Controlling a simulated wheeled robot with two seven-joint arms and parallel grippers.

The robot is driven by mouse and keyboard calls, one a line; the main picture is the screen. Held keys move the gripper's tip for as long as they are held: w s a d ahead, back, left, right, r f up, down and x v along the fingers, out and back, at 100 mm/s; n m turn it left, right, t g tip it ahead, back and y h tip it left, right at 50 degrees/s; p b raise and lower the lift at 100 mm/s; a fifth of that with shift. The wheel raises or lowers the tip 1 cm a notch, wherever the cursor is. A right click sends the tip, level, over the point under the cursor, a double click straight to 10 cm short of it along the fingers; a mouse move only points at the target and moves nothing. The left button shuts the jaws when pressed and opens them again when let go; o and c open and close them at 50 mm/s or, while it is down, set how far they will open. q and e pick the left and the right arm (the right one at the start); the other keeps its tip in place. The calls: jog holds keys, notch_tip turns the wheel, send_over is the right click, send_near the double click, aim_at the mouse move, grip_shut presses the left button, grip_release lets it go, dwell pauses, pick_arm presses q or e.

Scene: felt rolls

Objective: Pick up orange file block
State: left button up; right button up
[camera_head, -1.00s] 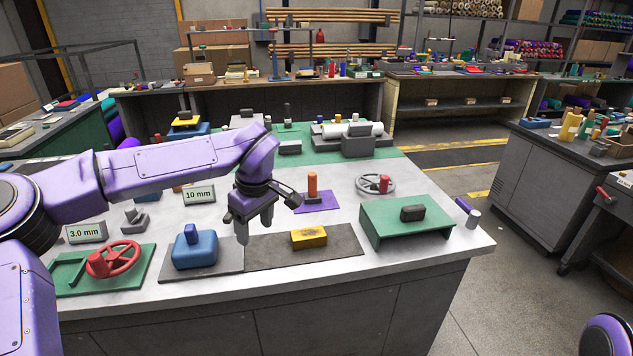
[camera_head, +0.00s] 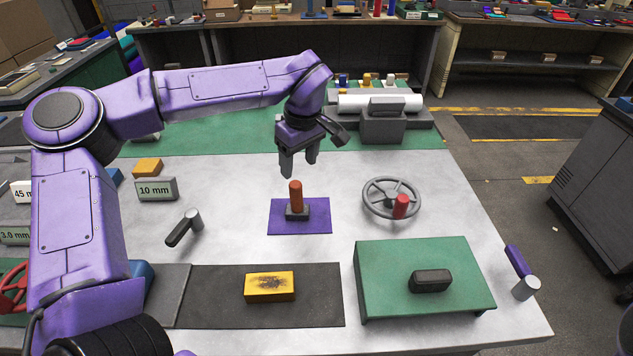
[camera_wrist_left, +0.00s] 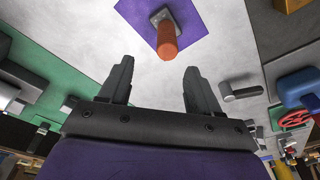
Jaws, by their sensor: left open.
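An upright orange cylinder on a small dark base (camera_head: 296,196) stands on a purple felt square (camera_head: 318,221) mid-table. It also shows in the left wrist view (camera_wrist_left: 167,38), ahead of the fingertips. A yellow-orange block with a dark worn top (camera_head: 269,286) lies on a dark mat (camera_head: 214,290) nearer the front. A small orange block (camera_head: 148,167) sits behind the 10 mm sign. I cannot tell for certain which is the file block. My left gripper (camera_head: 299,166) is open and empty, just above and behind the orange cylinder in the head view. My right gripper is not in view.
A grey handwheel with a red knob (camera_head: 391,199) stands right of the purple felt. A green stand (camera_head: 384,264) bears a dark block at the front right. White tabletop around the felt is clear.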

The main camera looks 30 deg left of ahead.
aim_at(295, 192)
pick_arm(q)
jog(key=shift+w+a+f, duration=0.1)
jog(key=shift+w+f, duration=0.1)
jog(key=shift+f, duration=0.8)
jog(key=s+f, duration=0.1)
jog(key=s+f+p, duration=0.1)
jog(key=f, duration=0.1)
jog(key=shift+s+a+f+p, duration=0.3)
jog(key=shift+s+a+f, duration=0.05)
jog(key=shift+s, duration=0.05)
jog(key=f, duration=0.1)
jog(key=w+f, duration=0.1)
jog(key=f, duration=0.1)
jog(key=w+f, duration=0.1)
jog(key=shift+w+a+f, duration=0.1)
jog(key=shift+w+f, duration=0.05)
jog(key=shift+f, duration=0.15)
jog(key=shift+s+r, duration=0.25)
jog(key=shift+s, duration=0.3)
jog(key=c, duration=1.1)
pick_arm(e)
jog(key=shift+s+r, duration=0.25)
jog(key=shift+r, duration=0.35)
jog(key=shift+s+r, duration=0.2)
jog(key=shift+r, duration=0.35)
